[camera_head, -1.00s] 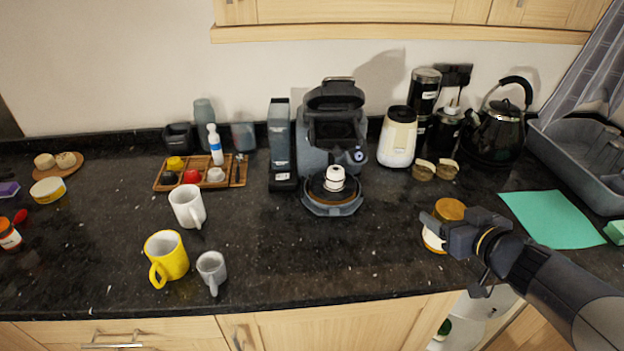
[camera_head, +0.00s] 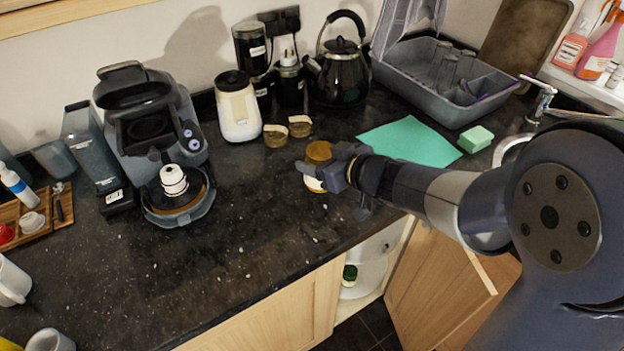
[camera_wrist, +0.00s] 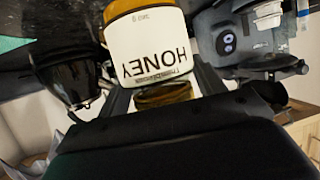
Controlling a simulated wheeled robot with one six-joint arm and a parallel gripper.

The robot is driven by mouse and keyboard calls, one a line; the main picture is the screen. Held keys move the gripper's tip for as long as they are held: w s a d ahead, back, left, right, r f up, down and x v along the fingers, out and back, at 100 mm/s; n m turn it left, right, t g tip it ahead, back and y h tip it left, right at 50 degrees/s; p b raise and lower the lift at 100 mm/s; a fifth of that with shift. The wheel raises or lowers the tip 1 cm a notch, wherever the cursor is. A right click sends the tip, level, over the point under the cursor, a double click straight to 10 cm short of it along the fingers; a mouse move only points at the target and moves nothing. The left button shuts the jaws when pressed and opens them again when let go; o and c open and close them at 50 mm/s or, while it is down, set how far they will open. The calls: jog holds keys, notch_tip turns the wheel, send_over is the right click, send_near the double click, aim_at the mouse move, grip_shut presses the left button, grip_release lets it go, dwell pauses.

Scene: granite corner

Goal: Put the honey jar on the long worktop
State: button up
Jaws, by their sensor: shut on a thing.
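The honey jar (camera_head: 318,152) shows amber and white beside my gripper in the head view, above the dark worktop's front part. In the wrist view, the honey jar (camera_wrist: 152,50) fills the top middle, with an amber end and a white label reading HONEY upside down. My gripper (camera_head: 333,172) is shut on the jar and hides its middle in the head view. I cannot tell whether the jar touches the surface. The long worktop (camera_head: 245,230) is black speckled stone running along the wall.
A coffee machine (camera_head: 150,135) stands left of the jar, with a white canister (camera_head: 238,108) and a kettle (camera_head: 340,75) behind. A green mat (camera_head: 410,142) and grey dish rack (camera_head: 445,78) lie to the right. Worktop in front of the coffee machine is clear. A cupboard door (camera_head: 440,285) hangs open below.

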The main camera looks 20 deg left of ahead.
jog(key=shift+f+b, duration=0.8)
jog(key=shift+f, duration=1.85)
jog(key=shift+f, duration=0.15)
jog(key=o, duration=1.4)
